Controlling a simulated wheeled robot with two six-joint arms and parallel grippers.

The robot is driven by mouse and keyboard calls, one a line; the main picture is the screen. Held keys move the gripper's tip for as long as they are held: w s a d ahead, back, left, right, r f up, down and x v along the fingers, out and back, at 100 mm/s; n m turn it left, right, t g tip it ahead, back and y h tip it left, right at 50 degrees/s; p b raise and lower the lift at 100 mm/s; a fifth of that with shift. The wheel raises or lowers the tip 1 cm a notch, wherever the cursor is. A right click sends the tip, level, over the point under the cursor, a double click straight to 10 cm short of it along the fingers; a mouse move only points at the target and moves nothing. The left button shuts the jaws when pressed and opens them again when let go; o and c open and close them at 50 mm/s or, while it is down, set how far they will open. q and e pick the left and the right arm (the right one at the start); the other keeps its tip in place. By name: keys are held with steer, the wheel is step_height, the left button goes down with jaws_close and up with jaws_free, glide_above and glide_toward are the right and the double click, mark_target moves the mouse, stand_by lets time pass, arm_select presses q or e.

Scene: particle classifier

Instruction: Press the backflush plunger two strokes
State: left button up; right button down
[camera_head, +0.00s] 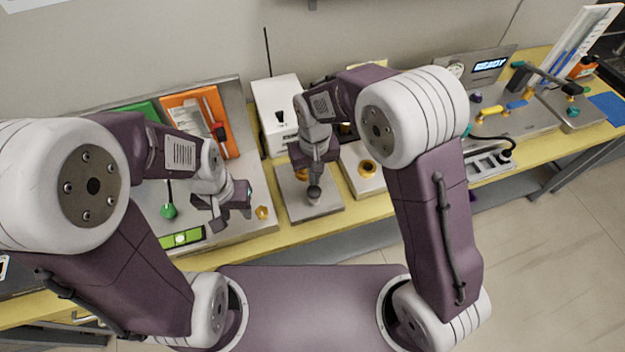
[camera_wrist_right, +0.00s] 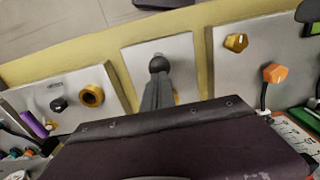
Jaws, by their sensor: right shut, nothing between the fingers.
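The backflush plunger seems to be the dark round knob (camera_head: 314,193) on the metal plate (camera_head: 322,209) in front of the white box. In the right wrist view the knob (camera_wrist_right: 158,63) shows just past my fingertips. My right gripper (camera_head: 315,178) points down at it, shut and empty, its fingers (camera_wrist_right: 157,88) lined up with the knob. Whether they touch it I cannot tell; the gripper hides the plunger's shaft. My left gripper (camera_head: 234,208) hangs over the left panel, apart from the plunger; its jaw opening is unclear.
A white box (camera_head: 277,105) stands behind the plate. A brass ring (camera_head: 367,169) sits on the panel to the right. An amber knob (camera_head: 262,212) and a green knob (camera_head: 168,211) lie near my left gripper. The yellow bench edge (camera_head: 350,211) runs along the front.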

mark_target(314, 190)
step_height(314, 190, up, 8)
steer(key=shift+f, duration=0.15)
stand_by(1.1)
